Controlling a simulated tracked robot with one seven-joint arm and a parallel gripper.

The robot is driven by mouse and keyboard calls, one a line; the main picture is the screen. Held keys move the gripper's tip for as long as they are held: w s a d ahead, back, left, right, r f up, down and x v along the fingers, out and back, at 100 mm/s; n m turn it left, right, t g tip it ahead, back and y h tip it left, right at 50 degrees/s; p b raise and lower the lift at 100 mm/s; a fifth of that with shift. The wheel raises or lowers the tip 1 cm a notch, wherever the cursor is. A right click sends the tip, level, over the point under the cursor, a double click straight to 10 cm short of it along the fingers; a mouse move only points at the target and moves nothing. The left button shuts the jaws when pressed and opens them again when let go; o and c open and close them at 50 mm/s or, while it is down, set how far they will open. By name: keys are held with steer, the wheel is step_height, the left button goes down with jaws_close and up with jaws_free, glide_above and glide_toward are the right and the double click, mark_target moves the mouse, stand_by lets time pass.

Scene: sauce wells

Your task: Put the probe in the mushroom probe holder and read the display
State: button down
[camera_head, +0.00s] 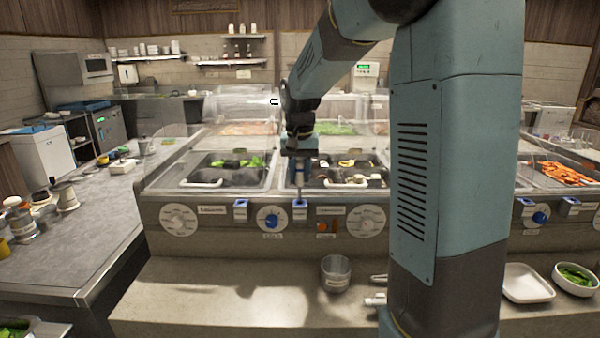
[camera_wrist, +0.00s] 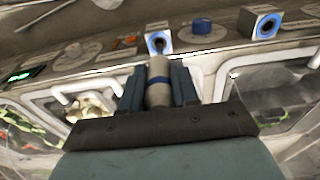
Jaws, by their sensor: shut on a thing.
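My gripper (camera_head: 300,172) hangs pointing down over the front edge of the mushroom well (camera_head: 350,183). A lit green display (camera_wrist: 18,75) is at the left of the wrist view, too small to read.
Another holder (camera_head: 240,209) is to the left, with a blue knob (camera_head: 271,218) between them. A well of green leaves (camera_head: 236,161) adjoins the mushrooms. A metal cup (camera_head: 336,272) stands on the front ledge. Glass guards (camera_head: 241,104) rise behind the wells.

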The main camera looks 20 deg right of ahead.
mark_target(300, 185)
steer(key=shift+f, duration=2.5)
stand_by(0.8)
steer(key=c, duration=0.8)
jaws_free()
steer(key=shift+r, duration=0.1)
steer(key=r, duration=0.9)
steer(key=s+r, duration=0.1)
steer(key=r, duration=0.3)
steer(key=shift+s+a+r, duration=0.1)
steer(key=shift+a+r, duration=0.1)
steer(key=shift+s, duration=0.1)
stand_by(0.6)
